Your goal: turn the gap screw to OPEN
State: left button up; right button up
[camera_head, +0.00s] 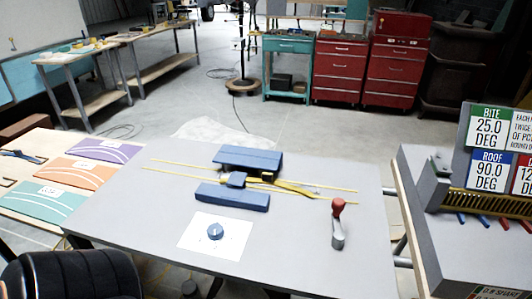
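A round blue knob (215,231), which looks like the gap screw, sits on a white plate (237,246) at the front of the grey table (300,250). Its markings are too small to read, so I cannot tell its setting. Behind it are a front blue block (232,197), a back blue block (248,159) and a small blue piece (236,180) between them. Thin yellow strips (312,187) run along and past the blocks. Neither of my grippers is in view.
A red-topped lever (338,215) stands right of the knob. A grey stand with angle signs (490,130) is at the right. Coloured panels (95,172) lie on a board at the left. A black ribbed shape (78,275) fills the lower left corner. The table around the plate is clear.

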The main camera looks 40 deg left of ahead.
aim_at(215, 232)
jog(key=u, duration=1.6)
